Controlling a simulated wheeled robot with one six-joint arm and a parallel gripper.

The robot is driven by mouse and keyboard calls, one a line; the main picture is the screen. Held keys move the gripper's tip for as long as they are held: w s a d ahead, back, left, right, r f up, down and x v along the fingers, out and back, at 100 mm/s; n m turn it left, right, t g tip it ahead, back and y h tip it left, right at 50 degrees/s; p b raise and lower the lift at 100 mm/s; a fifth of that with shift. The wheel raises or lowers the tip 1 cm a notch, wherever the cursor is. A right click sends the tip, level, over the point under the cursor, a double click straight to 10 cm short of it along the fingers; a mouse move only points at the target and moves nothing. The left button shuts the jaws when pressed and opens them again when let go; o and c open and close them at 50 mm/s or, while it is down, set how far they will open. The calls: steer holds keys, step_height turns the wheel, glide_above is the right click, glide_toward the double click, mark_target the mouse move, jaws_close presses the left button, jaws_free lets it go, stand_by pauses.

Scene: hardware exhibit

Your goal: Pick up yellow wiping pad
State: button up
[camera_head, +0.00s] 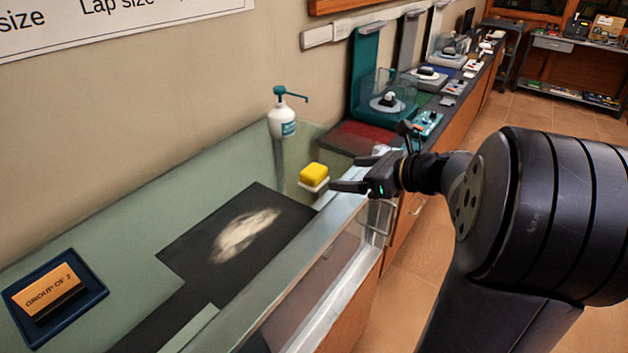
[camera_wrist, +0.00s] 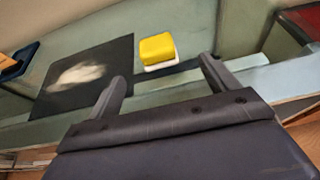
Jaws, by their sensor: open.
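The yellow wiping pad (camera_head: 314,172) rests on a small white holder (camera_head: 313,186) at the right end of the green counter, just past the black mat. My gripper (camera_head: 350,172) is open and empty beside it, to its right in the head view. In the wrist view the pad (camera_wrist: 157,48) sits on its white holder (camera_wrist: 160,66), ahead of my two spread fingers (camera_wrist: 165,80) and between them across the picture. The pad looks apart from both fingers.
A clear panel with a pale rail (camera_head: 335,215) runs along the counter's front. A white pump bottle (camera_head: 282,120) stands behind the pad. A black mat (camera_head: 185,250) with a pale patch and a blue tray (camera_head: 95,290) with an orange sign lie to the left.

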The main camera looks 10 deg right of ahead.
mark_target(323, 175)
steer(key=x, duration=0.5)
steer(key=shift+a+f, duration=0.1)
steer(key=shift+f, duration=0.05)
steer(key=shift+p+x, duration=0.5)
steer(key=shift+x, duration=2.2)
steer(key=shift+s+a, duration=0.1)
steer(key=shift+s, duration=0.05)
steer(key=shift+c, duration=0.4)
steer(key=c, duration=1)
